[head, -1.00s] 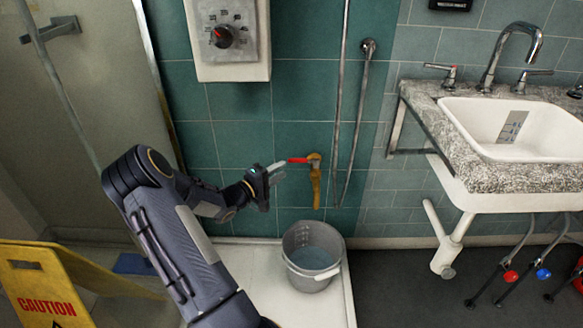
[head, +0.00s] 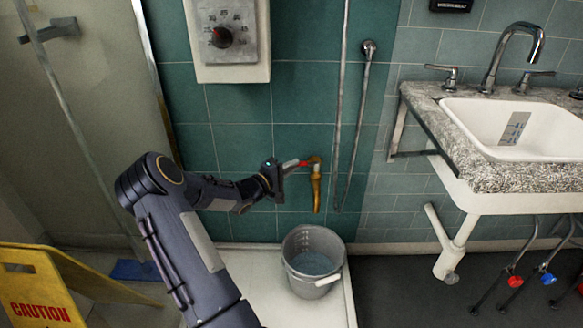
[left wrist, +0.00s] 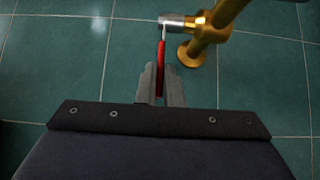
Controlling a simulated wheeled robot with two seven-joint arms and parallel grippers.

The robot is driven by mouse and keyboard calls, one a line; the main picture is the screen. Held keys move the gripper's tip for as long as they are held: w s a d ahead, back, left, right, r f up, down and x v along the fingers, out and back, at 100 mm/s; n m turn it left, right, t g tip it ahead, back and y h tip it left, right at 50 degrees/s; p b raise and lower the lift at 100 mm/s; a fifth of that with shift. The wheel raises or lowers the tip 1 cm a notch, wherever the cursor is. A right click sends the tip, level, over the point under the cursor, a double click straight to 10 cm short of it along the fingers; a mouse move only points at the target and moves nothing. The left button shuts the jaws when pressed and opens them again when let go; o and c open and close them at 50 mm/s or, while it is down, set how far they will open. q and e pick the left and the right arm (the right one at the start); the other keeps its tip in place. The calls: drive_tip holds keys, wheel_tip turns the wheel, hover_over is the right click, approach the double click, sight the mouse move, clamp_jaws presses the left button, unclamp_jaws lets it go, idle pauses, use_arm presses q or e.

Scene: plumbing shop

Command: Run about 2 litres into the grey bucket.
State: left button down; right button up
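A brass tap (head: 316,188) is on the green tiled wall, its spout pointing down above the bucket; it also shows in the left wrist view (left wrist: 205,35). Its red lever (left wrist: 161,58) points left, towards my arm. My left gripper (left wrist: 160,75) has its two fingers close on either side of the lever, with little or no gap. It also shows in the head view (head: 283,168). The grey bucket (head: 308,281) stands upright below the tap, with a bluish surface that looks like water low inside. I cannot make out a stream. My right gripper is out of view.
The bucket stands on a white shower tray (head: 262,270). A yellow caution sign (head: 40,285) stands at lower left. A dial panel (head: 228,40) and a vertical pipe (head: 359,110) are on the wall. A white sink (head: 515,128) in a stone counter is at right.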

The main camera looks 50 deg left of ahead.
sight(302, 165)
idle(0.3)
use_arm(q)
drive_tip(key=d+n+y, duration=0.1)
drive_tip(key=n+g+y+p, duration=0.1)
drive_tip(key=y, duration=0.1)
drive_tip(key=d+n+y, duration=0.1)
drive_tip(key=y, duration=0.1)
drive_tip(key=shift+s+d+r+n, duration=0.1)
drive_tip(key=shift+s+d+n, duration=0.2)
drive_tip(key=shift+d, duration=0.05)
drive_tip(key=shift+s+d+n+g+y, duration=0.1)
drive_tip(key=shift+d+n+g+y, duration=0.15)
drive_tip(key=shift+n+g+y, duration=0.35)
drive_tip(key=shift+s+d+n+g+y, duration=0.1)
drive_tip(key=shift+d+n+g+y, duration=0.15)
drive_tip(key=shift+y, duration=0.55)
drive_tip(key=c, duration=1.6)
unclamp_jaws()
drive_tip(key=shift+w, duration=0.1)
drive_tip(key=shift+o, duration=0.2)
